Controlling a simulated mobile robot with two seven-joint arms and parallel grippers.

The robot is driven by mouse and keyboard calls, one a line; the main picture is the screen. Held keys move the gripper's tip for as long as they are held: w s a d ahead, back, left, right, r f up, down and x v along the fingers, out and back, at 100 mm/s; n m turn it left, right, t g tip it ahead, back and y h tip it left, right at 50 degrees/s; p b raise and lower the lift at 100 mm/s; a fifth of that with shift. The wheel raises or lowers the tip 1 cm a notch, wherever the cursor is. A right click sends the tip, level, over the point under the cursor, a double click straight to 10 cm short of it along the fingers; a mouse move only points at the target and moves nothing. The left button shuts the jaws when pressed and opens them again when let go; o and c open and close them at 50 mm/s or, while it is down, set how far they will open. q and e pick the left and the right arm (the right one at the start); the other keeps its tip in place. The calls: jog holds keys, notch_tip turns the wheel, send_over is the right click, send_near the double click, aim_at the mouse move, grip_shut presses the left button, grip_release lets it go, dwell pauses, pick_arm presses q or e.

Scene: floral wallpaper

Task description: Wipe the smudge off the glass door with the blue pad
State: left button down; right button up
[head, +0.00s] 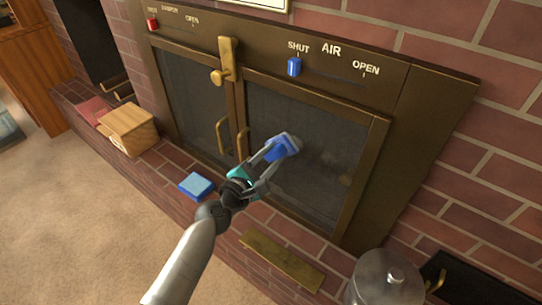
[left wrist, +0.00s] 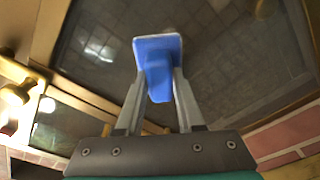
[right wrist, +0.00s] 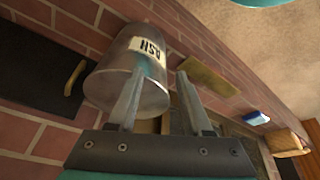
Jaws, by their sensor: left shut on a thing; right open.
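My left gripper (head: 279,157) is shut on the blue pad (head: 284,147), which also shows between its fingers in the left wrist view (left wrist: 158,65). The pad's pale face is turned to the right glass door (head: 318,135). The pad is at or very close to the glass; I cannot tell whether it touches. A faint pale patch (head: 345,180) shows low on the right of this door; I cannot tell whether it is the smudge or something behind the glass. My right gripper (right wrist: 158,85) is open and empty, near the metal ash bucket (right wrist: 125,70).
A brass plate (head: 281,261) lies in front of the doors. The lidded bucket (head: 388,280) stands at lower right. Brass door handles (head: 242,143) and a latch (head: 226,62) stick out.

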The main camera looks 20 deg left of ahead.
aim_at(290, 155)
pick_arm(q)
jog(key=shift+x, duration=1)
jog(key=shift+d+r, duration=0.15)
jog(key=shift+d, duration=0.05)
jog(key=shift+s+d+p, duration=0.25)
jog(key=shift+s+d, duration=0.1)
jog(key=shift+d, duration=0.35)
jog(key=shift+s+d+p, duration=0.25)
jog(key=shift+s+d, duration=0.1)
jog(key=shift+d, duration=0.4)
jog(key=shift+s+d, duration=0.15)
jog(key=shift+d, duration=0.4)
jog(key=shift+s+d, duration=0.15)
jog(key=shift+d, duration=0.4)
jog(key=shift+s+d+p, duration=0.2)
jog(key=shift+s+d, duration=0.3)
jog(key=shift+d, duration=0.85)
jog(key=shift+s+d+p, duration=0.25)
jog(key=shift+s+d, duration=0.2)
jog(key=shift+d, duration=0.95)
jog(key=shift+s+d+p, duration=0.2)
jog(key=shift+s+d, duration=0.3)
jog(key=shift+d, duration=0.85)
